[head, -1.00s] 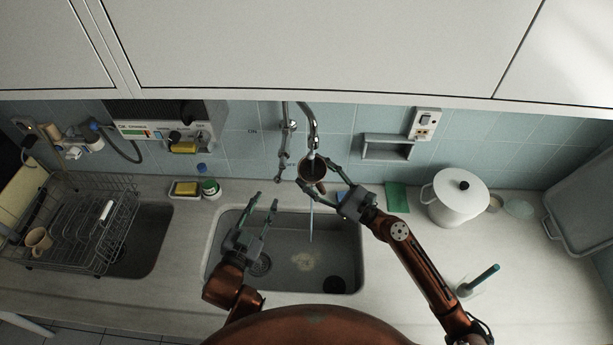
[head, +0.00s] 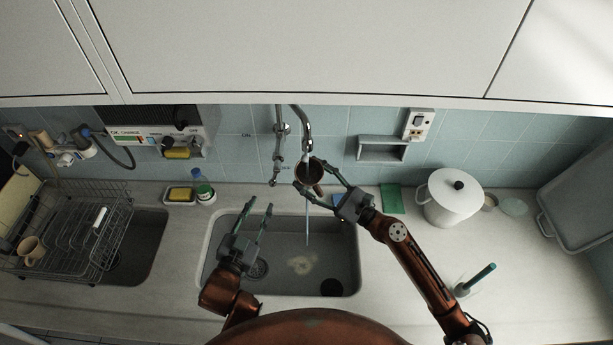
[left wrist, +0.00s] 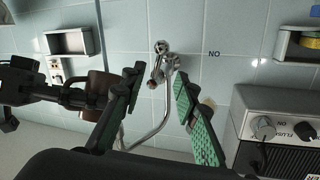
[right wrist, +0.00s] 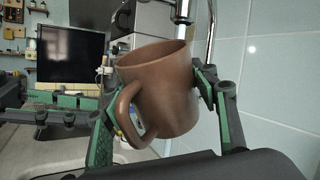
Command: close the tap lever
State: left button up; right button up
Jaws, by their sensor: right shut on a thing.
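The chrome tap (head: 308,125) is on the tiled wall above the sink. Water (head: 307,225) runs from the spout into the sink. My right gripper (head: 320,180) is shut on a brown mug (head: 309,173) under the spout; the mug is also large in the right wrist view (right wrist: 168,95). My left gripper (head: 261,203) is open and empty over the left part of the sink, below and apart from the lever.
The ON mark (head: 246,135) is left of the tap. A sponge dish (head: 180,195) and a small bottle (head: 202,187) stand left of the sink. A white pot (head: 448,205) stands right. A dish rack (head: 75,235) is at far left, and a wall shelf (head: 382,150) hangs behind my right gripper.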

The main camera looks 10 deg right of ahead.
aim_at(275, 174)
pick_arm(q)
jog(key=shift+r, duration=0.25)
jog(key=shift+a+f+n, duration=0.15)
jog(key=shift+f+n, duration=0.1)
jog(key=shift+n, duration=0.05)
jog(key=c, duration=0.3)
jog(key=a+f+n, duration=0.1)
jog(key=n, duration=0.1)
jog(key=a+f+n+h, duration=0.1)
jog(key=n, duration=0.1)
jog(key=a+f+n+g+h, duration=0.1)
jog(key=n, duration=0.2)
jog(key=shift+w+a+f, duration=0.1)
jog(key=shift+w+a, duration=0.15)
jog(key=shift+a, duration=0.05)
grip_shut()
jog(key=a+n+h, duration=0.2)
jog(key=a+n, duration=0.3)
jog(key=n, duration=0.6)
jog(key=s+d+x, duration=0.1)
jog(key=x, duration=1.1)
jog(key=shift+d, duration=0.5)
